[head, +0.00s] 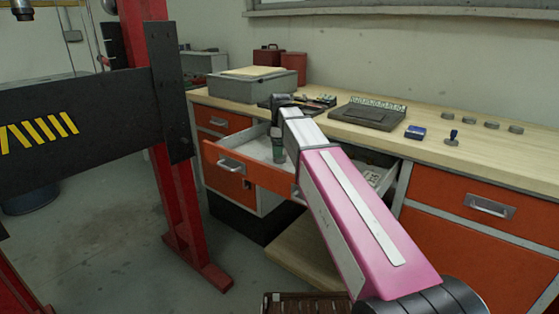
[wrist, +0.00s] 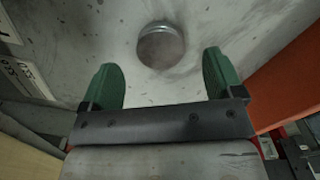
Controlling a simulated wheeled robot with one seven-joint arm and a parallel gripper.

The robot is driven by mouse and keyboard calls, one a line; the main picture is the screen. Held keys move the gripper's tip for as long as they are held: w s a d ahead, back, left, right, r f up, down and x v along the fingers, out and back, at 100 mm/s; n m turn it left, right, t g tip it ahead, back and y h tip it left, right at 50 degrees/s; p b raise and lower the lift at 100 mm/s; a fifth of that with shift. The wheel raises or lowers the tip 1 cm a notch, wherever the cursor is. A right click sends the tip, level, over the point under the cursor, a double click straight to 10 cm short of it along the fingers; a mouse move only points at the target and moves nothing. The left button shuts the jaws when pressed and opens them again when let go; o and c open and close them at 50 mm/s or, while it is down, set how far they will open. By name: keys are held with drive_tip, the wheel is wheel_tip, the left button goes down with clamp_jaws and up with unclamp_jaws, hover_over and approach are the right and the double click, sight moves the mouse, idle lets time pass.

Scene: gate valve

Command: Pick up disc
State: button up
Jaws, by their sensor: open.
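A round grey metal disc (wrist: 161,46) lies on the pale, scuffed drawer floor (wrist: 120,30) in the wrist view. My gripper (wrist: 161,82) has green fingers that are spread apart and empty. The disc sits just beyond the fingertips, roughly centred between them and apart from both. In the head view my gripper (head: 278,150) reaches down into the open drawer (head: 250,176) with the orange front. The disc in the drawer cannot be made out in the head view.
The drawer's orange front (wrist: 290,80) rises at the right in the wrist view. A red post (head: 170,150) stands left.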

wheel_tip(320, 180, down, 4)
drive_tip(key=shift+r, duration=0.25)
drive_tip(key=c, duration=1.2)
drive_tip(key=shift+r, duration=0.2)
